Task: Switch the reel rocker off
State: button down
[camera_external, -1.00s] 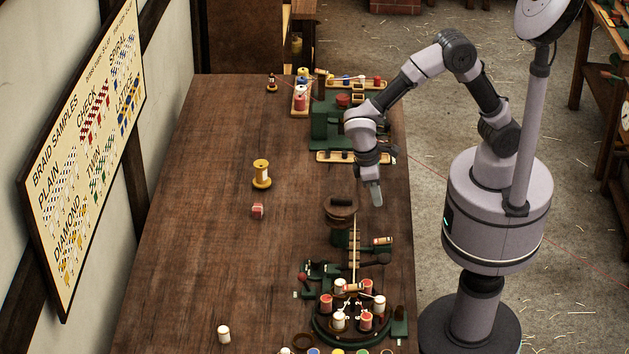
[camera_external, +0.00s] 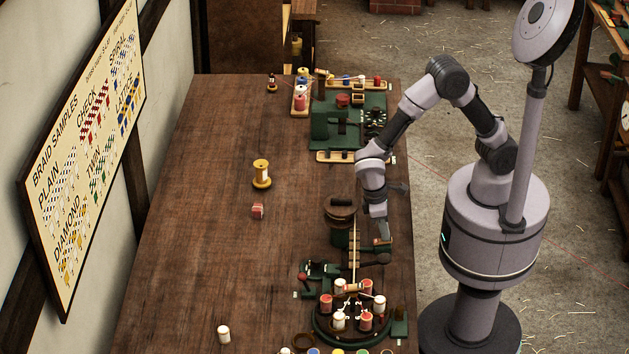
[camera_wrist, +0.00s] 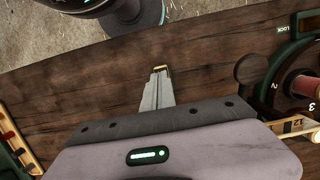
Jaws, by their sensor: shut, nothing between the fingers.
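My gripper (camera_external: 383,238) is shut and empty, pointing down over the right side of the bench, just right of the dark take-up reel (camera_external: 340,205) and its green stand. In the wrist view my gripper (camera_wrist: 160,70) shows closed fingers over bare brown wood. I cannot single out the reel rocker or read its position. The small fittings right of the reel are partly hidden behind my gripper in the external view. A black round knob (camera_wrist: 252,70) lies right of the fingers in the wrist view, apart from them.
The green braiding machine (camera_external: 318,325) with red and white bobbins stands in front of the gripper. A green machine (camera_external: 322,120) stands at the back. The bench's left side is mostly clear.

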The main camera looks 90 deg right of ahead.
jog(key=shift+s+f, duration=0.15)
jog(key=shift+s, duration=0.05)
jog(key=shift+s+d+f, duration=0.1)
jog(key=shift+s+f, duration=0.15)
jog(key=shift+s, duration=0.05)
dwell(0.3)
jog(key=shift+w, duration=0.75)
jog(key=p+v, duration=0.8)
jog(key=v, duration=0.6)
jog(key=shift+r+p, duration=0.3)
